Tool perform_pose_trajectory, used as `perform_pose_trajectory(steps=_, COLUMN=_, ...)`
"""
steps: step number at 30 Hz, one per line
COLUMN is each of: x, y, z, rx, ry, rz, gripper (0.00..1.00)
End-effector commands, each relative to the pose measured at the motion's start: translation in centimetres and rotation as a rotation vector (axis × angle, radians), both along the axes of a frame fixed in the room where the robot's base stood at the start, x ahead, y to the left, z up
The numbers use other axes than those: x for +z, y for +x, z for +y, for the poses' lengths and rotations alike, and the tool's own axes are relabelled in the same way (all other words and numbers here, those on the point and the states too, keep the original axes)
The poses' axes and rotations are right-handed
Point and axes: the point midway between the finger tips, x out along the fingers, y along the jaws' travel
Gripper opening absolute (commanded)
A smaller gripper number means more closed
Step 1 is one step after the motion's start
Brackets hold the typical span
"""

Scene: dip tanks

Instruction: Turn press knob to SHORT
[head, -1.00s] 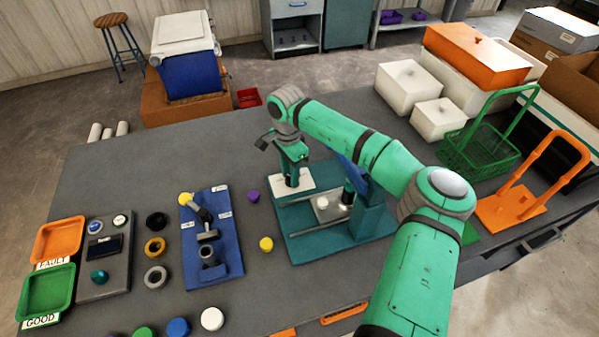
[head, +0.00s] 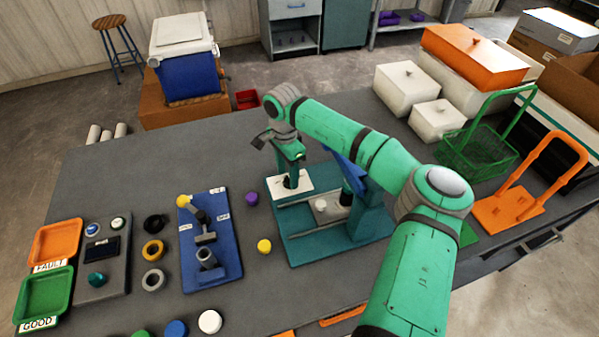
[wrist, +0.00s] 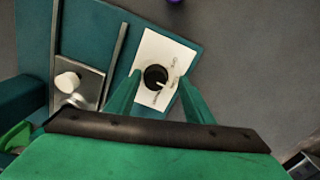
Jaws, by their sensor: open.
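The press (head: 300,249) is a teal base with two rails and a blue-and-teal upright on its right. Its knob (wrist: 156,77) is black with a white pointer line and sits on a white plate (wrist: 150,97) with small labels around it, too blurred to read. In the wrist view the pointer runs toward the right and slightly down. My gripper (wrist: 158,92) is open, its green fingers on either side of the knob, with gaps visible. In the head view my gripper (head: 290,180) is over the white plate and hides most of the knob.
A metal slide with a white knob (wrist: 67,82) lies between the rails. A purple piece (head: 251,198) and a yellow piece (head: 264,246) lie left of the press. A blue fixture (head: 212,270) stands further left. The green basket (head: 478,150) is right of my arm.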

Motion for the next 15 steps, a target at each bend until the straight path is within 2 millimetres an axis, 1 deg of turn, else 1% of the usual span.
perform_pose_trajectory(steps=3, x=1.8, y=0.3, z=-0.5, rx=-0.007, ry=-0.002, rz=-0.004, gripper=0.48)
perform_pose_trajectory(steps=12, x=7.3, y=0.6, z=-0.3, rx=-0.006, ry=-0.001, rz=-0.003, gripper=0.48)
perform_pose_trajectory(steps=15, x=8.7, y=0.7, z=-0.4, rx=-0.008, ry=0.0, rz=-0.002, gripper=0.48)
